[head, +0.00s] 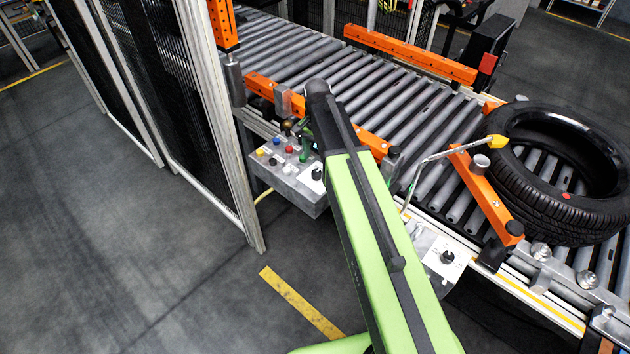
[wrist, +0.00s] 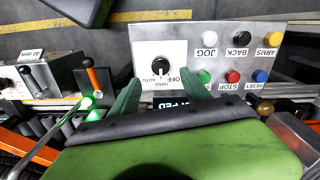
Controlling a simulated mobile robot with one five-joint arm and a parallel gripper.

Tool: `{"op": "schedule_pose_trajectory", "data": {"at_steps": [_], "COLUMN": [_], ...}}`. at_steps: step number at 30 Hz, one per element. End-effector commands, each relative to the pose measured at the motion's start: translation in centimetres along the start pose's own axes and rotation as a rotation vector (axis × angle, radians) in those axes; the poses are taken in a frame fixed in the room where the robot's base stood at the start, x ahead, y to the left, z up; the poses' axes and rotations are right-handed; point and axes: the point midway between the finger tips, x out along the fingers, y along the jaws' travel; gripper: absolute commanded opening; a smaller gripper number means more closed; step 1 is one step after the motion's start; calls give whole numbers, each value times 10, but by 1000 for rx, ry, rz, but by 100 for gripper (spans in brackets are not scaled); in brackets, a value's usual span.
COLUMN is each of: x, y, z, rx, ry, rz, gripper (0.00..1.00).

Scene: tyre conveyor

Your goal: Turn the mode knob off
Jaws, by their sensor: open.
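The mode knob (wrist: 161,71) is a small black knob on a white plate marked HAND, AUTO and OFF, at the left end of the grey control panel (wrist: 238,40). The lettering appears upside down in the wrist view. In the head view the knob (head: 316,174) sits at the panel's near right corner. My gripper (wrist: 161,84) is open, with one green finger on each side of the knob plate. I see no contact with the knob. I cannot tell its setting exactly. In the head view my gripper (head: 307,142) is partly hidden behind my arm.
Several coloured buttons (wrist: 232,76) sit right of the knob. Another black knob (head: 447,257) is on a separate white plate by the conveyor. A tyre (head: 560,170) lies on the rollers (head: 390,85). A mesh fence (head: 190,90) stands left of the panel.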

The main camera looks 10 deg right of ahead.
Motion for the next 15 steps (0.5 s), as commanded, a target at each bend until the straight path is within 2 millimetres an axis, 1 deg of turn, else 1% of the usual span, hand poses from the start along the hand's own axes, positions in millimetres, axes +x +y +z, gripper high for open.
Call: {"op": "schedule_pose_trajectory", "data": {"at_steps": [1,6,10,15], "x": [22,56,70,72], "y": [0,0,0,0], "z": [0,0,0,0], "rx": [0,-1,-1,-1], "ry": [0,0,0,0], "rz": [0,0,0,0], "gripper": [56,56,56,56]}}
